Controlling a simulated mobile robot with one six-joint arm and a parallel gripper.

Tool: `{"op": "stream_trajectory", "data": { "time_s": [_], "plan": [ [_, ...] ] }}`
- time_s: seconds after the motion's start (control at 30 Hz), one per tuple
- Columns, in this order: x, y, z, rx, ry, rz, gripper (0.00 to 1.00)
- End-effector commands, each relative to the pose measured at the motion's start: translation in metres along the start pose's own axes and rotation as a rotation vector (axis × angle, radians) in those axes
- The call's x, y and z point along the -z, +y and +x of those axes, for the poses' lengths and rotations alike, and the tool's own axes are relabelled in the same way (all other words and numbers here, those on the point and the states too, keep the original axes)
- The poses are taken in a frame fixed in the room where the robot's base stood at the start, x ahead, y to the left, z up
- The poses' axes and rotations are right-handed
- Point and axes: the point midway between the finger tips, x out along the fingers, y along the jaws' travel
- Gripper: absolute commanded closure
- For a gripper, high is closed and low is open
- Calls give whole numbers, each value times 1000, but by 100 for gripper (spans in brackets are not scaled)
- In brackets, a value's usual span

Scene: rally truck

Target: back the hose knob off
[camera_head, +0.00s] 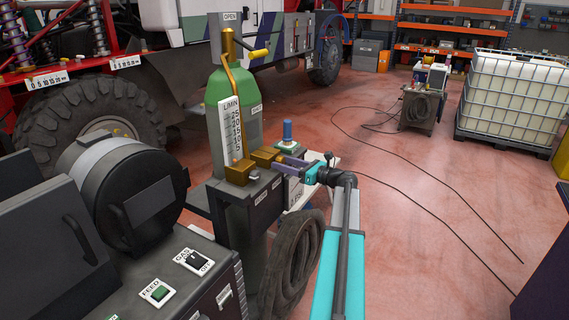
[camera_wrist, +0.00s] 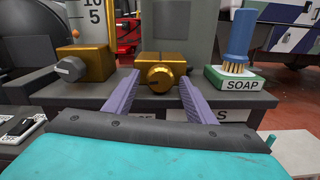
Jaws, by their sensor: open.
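A round brass knob (camera_wrist: 160,76) sits on the front of a brass block (camera_wrist: 163,60) on a dark grey bench. The same block (camera_head: 264,156) shows in the head view. My gripper (camera_wrist: 158,84) is open, with its two purple fingers reaching toward the block, one on each side of the knob. I see no clear contact, and the finger on the right looks close to the block's side. In the head view my gripper (camera_head: 282,165) is beside this block. A label below the knob is partly hidden, so I cannot read which knob it names.
Left of it stands another brass block (camera_wrist: 84,63) with a grey faceted knob (camera_wrist: 70,69). Right is a soap box (camera_wrist: 236,79) with a blue brush (camera_wrist: 238,40). A green cylinder (camera_head: 236,100) with a scale stands behind. A coiled hose (camera_head: 291,262) hangs below. Open floor lies right.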

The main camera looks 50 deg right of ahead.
Motion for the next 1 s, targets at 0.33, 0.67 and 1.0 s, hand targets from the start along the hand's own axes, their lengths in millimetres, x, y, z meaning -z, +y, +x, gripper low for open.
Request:
{"op": "stream_trajectory", "data": {
  "time_s": [0.33,0.67,1.0],
  "plan": [
    [0,0,0,-1,0,0,73],
    [1,0,1,-1,0,-21,91],
    [3,-1,1,-1,-2,-187,91]
  ]
}}
